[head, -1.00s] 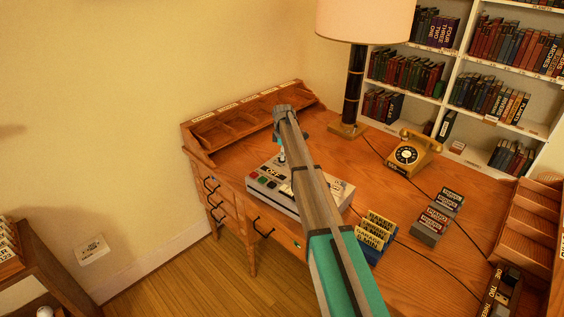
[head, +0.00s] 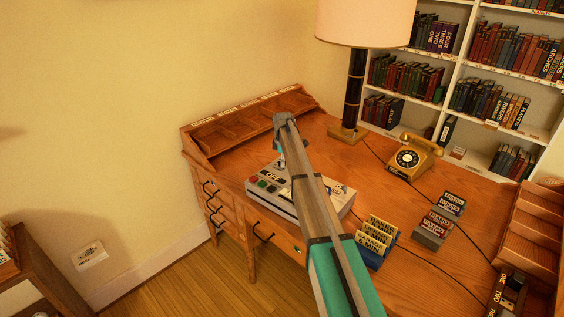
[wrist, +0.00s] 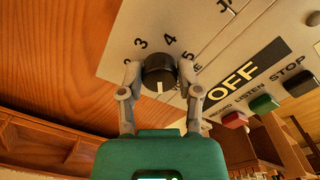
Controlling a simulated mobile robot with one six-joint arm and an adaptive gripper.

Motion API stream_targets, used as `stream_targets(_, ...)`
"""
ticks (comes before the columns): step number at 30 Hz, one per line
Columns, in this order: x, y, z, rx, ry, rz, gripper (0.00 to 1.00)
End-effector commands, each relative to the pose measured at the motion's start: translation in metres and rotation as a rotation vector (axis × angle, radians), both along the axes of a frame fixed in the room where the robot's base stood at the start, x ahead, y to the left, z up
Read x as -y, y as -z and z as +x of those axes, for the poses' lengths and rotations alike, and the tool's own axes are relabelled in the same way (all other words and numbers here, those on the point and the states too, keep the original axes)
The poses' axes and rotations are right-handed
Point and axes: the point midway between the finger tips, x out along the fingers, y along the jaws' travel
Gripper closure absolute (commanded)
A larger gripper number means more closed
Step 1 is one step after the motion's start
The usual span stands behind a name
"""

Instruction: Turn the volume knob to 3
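The volume knob (wrist: 160,73) is black and round on a grey panel in the wrist view. Its white mark points down in the picture, towards my gripper's body. The printed numerals 3, 4 and 5 show around its upper side, with 3 at upper left; another numeral at far left is partly hidden. My gripper (wrist: 160,75) has one finger on each side of the knob, very close to it. I cannot tell whether the fingers press on it. In the head view, my gripper (head: 281,158) is over the grey device (head: 266,200), and my arm hides the knob.
Red, green and black buttons (wrist: 264,103) and an OFF label lie right of the knob. A card holder (head: 375,243), gold telephone (head: 412,157) and lamp (head: 353,90) stand on the desk. A wooden sorter (head: 240,125) runs along its back left.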

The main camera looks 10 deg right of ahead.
Motion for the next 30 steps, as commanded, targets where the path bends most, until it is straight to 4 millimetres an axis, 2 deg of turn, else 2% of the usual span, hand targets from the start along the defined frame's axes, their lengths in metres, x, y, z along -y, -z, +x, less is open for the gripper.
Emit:
stream_targets(1,-0.0001,0.0001,-0.0007,-0.002,0.000,0.000,0.76)
stream_targets(5,0.0000,0.0001,-0.0010,-0.003,0.000,0.001,1.00)
stream_targets(6,-0.0070,0.0001,-0.0012,-0.003,0.000,0.001,1.00)
stream_targets(17,0.0012,0.0002,-0.0022,-0.005,0.045,0.001,1.00)
stream_targets(30,0.0027,0.0003,-0.0040,-0.006,0.323,-0.002,1.00)
